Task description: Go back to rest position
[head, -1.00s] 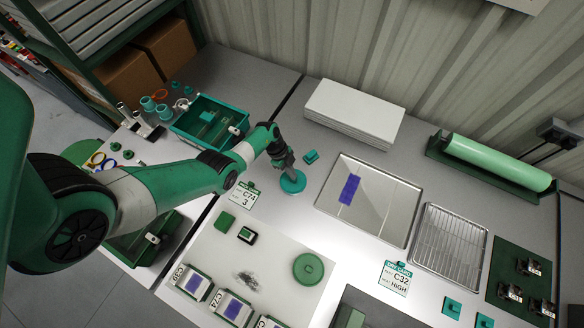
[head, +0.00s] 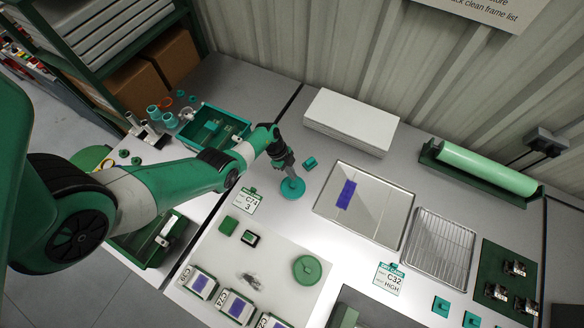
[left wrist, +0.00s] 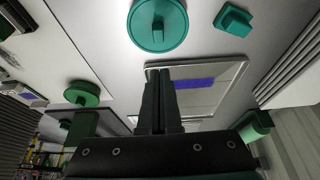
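My left arm reaches in from the left in the head view. Its gripper (head: 288,168) points down close to a round teal knobbed disc (head: 292,188) on the bench. In the left wrist view the two dark fingers (left wrist: 160,105) lie side by side, shut with nothing seen between them. The knobbed disc (left wrist: 158,24) shows there apart from the fingertips. A small teal block (head: 309,163) stands beside the disc. My right gripper is in neither view.
A shiny tray (head: 390,228) with a purple strip (head: 346,194) lies right of the gripper, with a wire rack (head: 438,248) beyond. A white stack (head: 350,120) stands behind. A teal bin (head: 240,128) is left. A white mat (head: 235,265) with labelled blocks lies in front.

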